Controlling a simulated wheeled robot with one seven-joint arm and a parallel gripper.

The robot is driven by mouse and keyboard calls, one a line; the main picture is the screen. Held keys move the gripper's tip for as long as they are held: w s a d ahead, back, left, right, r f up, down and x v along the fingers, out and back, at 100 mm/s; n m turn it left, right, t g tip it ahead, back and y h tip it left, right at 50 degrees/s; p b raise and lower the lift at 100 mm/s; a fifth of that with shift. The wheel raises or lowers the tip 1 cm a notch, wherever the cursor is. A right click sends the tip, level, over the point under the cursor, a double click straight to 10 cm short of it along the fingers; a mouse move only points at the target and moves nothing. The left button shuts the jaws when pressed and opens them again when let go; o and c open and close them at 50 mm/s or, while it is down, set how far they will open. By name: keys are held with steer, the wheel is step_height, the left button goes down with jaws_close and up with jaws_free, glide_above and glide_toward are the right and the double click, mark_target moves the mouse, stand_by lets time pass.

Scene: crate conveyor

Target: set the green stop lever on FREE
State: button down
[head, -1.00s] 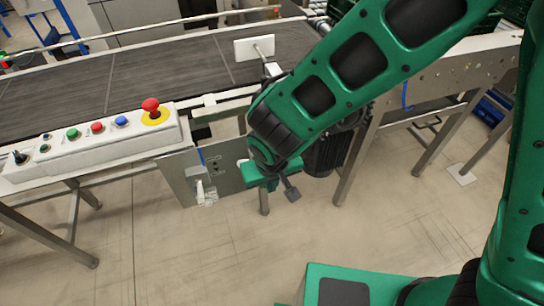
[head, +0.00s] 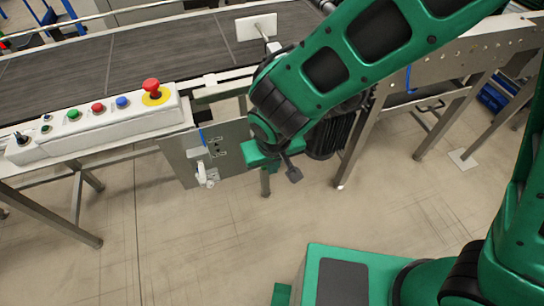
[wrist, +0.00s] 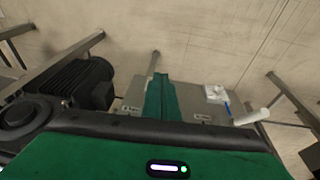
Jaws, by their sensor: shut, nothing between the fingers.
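My gripper (head: 258,158) shows low in front of the conveyor's side, partly behind my own arm. In the wrist view its green fingers (wrist: 160,92) are together and empty, over or beside the grey metal plate (wrist: 192,112). I cannot make out a green stop lever apart from my green fingers; it may be hidden. The same grey plate (head: 233,140) hangs under the conveyor edge, left of my gripper. A white handle-like fitting (head: 205,174) with a blue strip above it sits on the plate; in the wrist view a white cylinder (wrist: 255,116) shows there. The FREE mark is not readable.
A white control box (head: 100,125) with coloured buttons and a red emergency knob (head: 151,86) stands left on the conveyor edge. The dark belt (head: 130,65) runs behind. A black ribbed motor (wrist: 82,83) is close beside my gripper. Open floor lies in front.

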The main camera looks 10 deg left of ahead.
steer(key=s+d+r, duration=0.3)
steer(key=s+r, duration=0.4)
steer(key=s, duration=0.1)
steer(key=shift+d+r, duration=0.25)
steer(key=shift+r, duration=0.05)
steer(key=w+d+r+m+h, duration=0.1)
steer(key=w+d+r+m, duration=0.15)
steer(key=d, duration=0.55)
steer(key=w+d+r+m+g, duration=0.15)
steer(key=w+d, duration=0.25)
steer(key=d, duration=0.5)
steer(key=w+d+r+m+h, duration=0.15)
steer(key=w+d, duration=0.25)
steer(key=d, duration=0.4)
steer(key=s+d+r+m+y, duration=0.1)
steer(key=s+d+r+m, duration=0.1)
steer(key=s+d, duration=0.4)
steer(key=s+d+r+m+g+y, duration=0.1)
steer(key=s+d+m, duration=0.3)
steer(key=d, duration=1)
steer(key=s+r, duration=0.1)
steer(key=s, duration=0.2)
steer(key=shift+m, duration=0.35)
